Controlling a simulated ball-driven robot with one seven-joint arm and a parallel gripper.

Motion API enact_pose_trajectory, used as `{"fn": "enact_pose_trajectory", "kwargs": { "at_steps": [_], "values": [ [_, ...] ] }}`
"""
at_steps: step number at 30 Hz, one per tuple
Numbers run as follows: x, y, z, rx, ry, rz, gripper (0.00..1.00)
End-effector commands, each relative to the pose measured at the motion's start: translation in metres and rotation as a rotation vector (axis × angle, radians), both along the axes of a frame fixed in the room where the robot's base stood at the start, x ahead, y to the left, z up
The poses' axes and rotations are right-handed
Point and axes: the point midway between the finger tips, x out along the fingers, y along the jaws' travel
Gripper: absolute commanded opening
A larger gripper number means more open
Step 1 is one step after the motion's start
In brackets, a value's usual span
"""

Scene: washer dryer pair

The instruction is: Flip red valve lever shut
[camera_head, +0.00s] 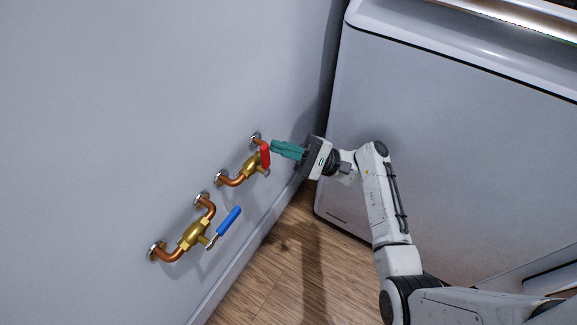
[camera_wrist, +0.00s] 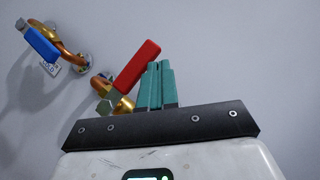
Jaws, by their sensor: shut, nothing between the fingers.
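The red valve lever (camera_head: 265,156) sits on the upper brass and copper valve (camera_head: 250,165) on the grey wall. In the wrist view the red lever (camera_wrist: 138,66) slants up and to the right from its brass valve body (camera_wrist: 122,104). My gripper (camera_head: 274,147) has teal fingers, shut and empty, with their tips close beside the lever's top end. In the wrist view the fingers (camera_wrist: 153,68) stand together just right of the lever. I cannot tell whether they touch it.
A second valve (camera_head: 193,235) with a blue lever (camera_head: 229,220) is lower left on the same wall. A large white appliance (camera_head: 450,130) stands right of my gripper. Wooden floor (camera_head: 270,275) shows below, and the wall above the valves is bare.

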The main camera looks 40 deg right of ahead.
Motion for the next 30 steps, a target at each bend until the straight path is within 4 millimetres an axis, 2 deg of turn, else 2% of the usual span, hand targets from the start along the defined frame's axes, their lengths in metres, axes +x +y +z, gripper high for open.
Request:
{"fn": "enact_pose_trajectory", "kwargs": {
  "at_steps": [11,14,18,28,30],
  "values": [
    [0.000,0.001,0.003,0.000,-0.001,0.001,0.00],
    [0.000,0.001,0.013,-0.001,-0.003,0.002,0.00],
    [0.000,0.001,0.038,-0.001,-0.005,0.002,0.00],
    [-0.050,0.005,0.094,-0.001,-0.001,-0.002,0.00],
    [-0.064,0.006,0.100,0.001,0.002,-0.001,0.00]
  ]
}}
